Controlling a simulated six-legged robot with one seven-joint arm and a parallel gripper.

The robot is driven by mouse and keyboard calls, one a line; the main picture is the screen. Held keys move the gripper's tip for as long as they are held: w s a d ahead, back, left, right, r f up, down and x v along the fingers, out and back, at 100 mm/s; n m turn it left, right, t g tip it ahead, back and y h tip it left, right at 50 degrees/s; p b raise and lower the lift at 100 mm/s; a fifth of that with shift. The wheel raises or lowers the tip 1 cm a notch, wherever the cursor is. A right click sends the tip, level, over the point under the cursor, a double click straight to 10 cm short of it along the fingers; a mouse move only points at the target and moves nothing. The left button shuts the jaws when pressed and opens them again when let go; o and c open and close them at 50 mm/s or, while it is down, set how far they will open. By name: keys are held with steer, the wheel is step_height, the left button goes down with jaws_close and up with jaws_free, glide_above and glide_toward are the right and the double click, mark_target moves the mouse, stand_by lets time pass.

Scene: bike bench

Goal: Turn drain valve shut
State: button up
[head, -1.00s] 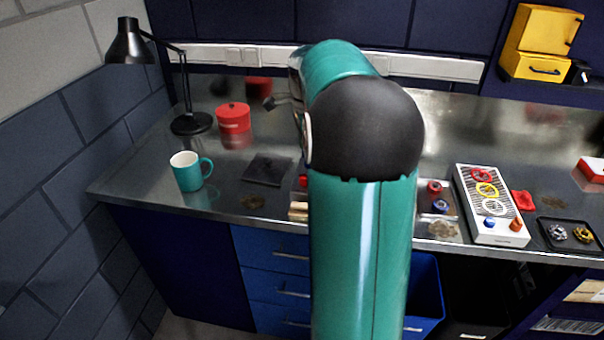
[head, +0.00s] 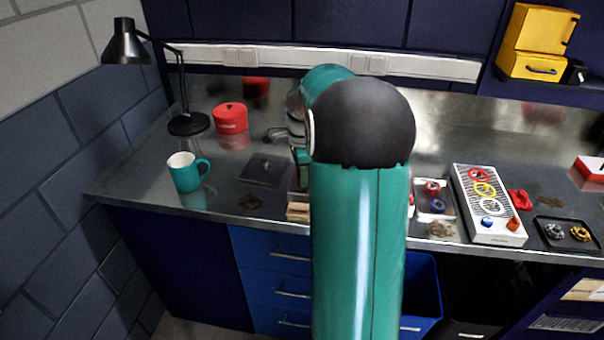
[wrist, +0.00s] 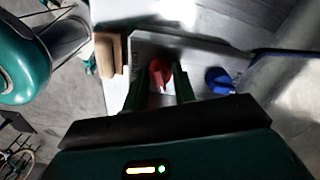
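In the wrist view, a red knob with a raised grip (wrist: 159,76) sits on a light grey panel (wrist: 205,55). A blue knob (wrist: 220,80) sits to its right on the same panel. No label can be read, so I cannot tell which is the drain valve. My gripper (wrist: 160,84) is open, with one green finger on each side of the red knob. I cannot tell whether either finger touches it. In the head view my arm hides the gripper and the knob between its fingers.
A wooden block (wrist: 108,54) stands left of the knobs. In the head view, a teal mug (head: 185,172), a red pot (head: 230,118) and a black lamp (head: 126,48) stand at the left. A tray (head: 432,216) and a white box with coloured rings (head: 490,190) lie at the right.

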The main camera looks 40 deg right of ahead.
steer(key=shift+c, duration=1.2)
steer(key=shift+n, duration=0.4)
steer(key=n, duration=0.5)
steer(key=shift+r, duration=0.1)
steer(key=n, duration=0.6)
steer(key=shift+n, duration=0.4)
steer(key=o, duration=1)
